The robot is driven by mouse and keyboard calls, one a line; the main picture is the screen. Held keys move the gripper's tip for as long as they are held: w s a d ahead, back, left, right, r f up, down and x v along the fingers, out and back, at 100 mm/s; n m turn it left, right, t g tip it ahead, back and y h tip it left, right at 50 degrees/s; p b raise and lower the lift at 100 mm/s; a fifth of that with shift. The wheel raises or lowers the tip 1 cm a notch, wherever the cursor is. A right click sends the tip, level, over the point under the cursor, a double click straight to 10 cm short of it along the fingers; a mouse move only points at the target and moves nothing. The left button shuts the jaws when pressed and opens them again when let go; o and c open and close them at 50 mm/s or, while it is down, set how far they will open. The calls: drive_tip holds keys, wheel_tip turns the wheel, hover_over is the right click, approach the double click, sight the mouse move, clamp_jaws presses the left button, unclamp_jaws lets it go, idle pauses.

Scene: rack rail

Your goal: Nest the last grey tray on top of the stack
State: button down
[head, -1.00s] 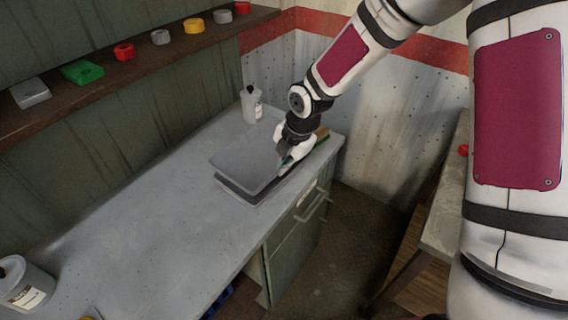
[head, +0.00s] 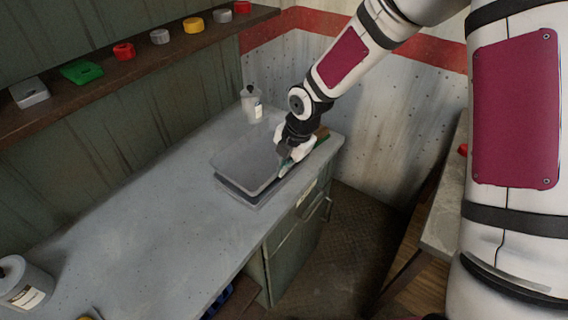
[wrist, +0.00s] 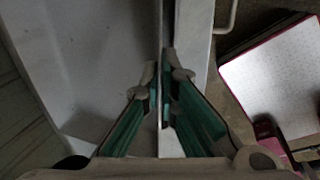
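I cannot tell whether the two touch. My gripper (head: 285,163) is at the tray's right rim, pointing down. In the wrist view, the green-padded fingers (wrist: 162,85) are closed on either side of the thin rim, with the tray's pale inside (wrist: 95,60) to the left.
A white bottle (head: 251,104) stands behind the tray near the wall. A lidded jar (head: 24,286) is at the near left. The shelf (head: 140,66) holds several small coloured items. The bench's middle (head: 150,220) is clear.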

drive_tip(key=shift+f+b, duration=0.55)
drive_tip(key=shift+f, duration=0.7)
drive_tip(key=c, duration=1.7)
unclamp_jaws()
drive_tip(key=shift+c, duration=0.9)
drive_tip(key=w+p+v, duration=0.1)
drive_tip(key=p+v, duration=0.3)
drive_tip(key=v, duration=0.3)
drive_tip(key=shift+s+a, duration=0.2)
drive_tip(key=shift+s, duration=0.15)
drive_tip(key=shift+r, duration=0.2)
